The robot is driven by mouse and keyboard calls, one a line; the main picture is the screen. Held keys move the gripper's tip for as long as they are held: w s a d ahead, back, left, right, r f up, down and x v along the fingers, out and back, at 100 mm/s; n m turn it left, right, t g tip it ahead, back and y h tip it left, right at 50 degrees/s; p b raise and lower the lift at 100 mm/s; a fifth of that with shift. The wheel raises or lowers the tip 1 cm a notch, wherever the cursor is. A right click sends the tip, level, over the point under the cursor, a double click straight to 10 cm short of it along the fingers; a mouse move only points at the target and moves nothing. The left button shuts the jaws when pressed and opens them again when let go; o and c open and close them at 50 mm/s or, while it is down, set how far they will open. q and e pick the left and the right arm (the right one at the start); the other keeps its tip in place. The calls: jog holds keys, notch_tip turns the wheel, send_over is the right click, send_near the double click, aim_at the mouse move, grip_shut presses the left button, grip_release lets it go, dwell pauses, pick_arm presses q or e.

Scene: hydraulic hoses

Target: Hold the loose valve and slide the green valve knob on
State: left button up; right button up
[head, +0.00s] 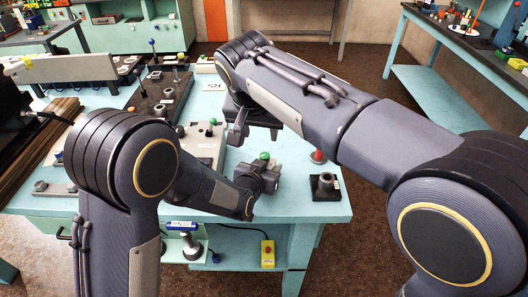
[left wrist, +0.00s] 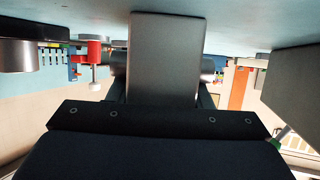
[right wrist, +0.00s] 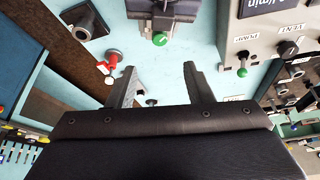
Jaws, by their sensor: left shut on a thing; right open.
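My left gripper (head: 266,178) is low over the front part of the teal table, shut on the grey valve body (left wrist: 163,60), which fills the middle of the left wrist view. A green knob (head: 264,156) shows at the top of the held valve; it also shows in the right wrist view (right wrist: 160,38). I cannot tell how it is seated. My right gripper (head: 243,128) is farther back over the table. In the right wrist view (right wrist: 160,70) its fingers are spread and empty, with the green knob beyond their tips.
A red knob piece (head: 318,156) and a black block with a metal socket (head: 325,194) stand on the right of the table. A grey panel (head: 205,142), with another green knob (right wrist: 242,72), lies to the left. The table's front edge is close.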

aim_at(264, 155)
jog(key=x, duration=1.2)
jog(key=shift+r, duration=0.1)
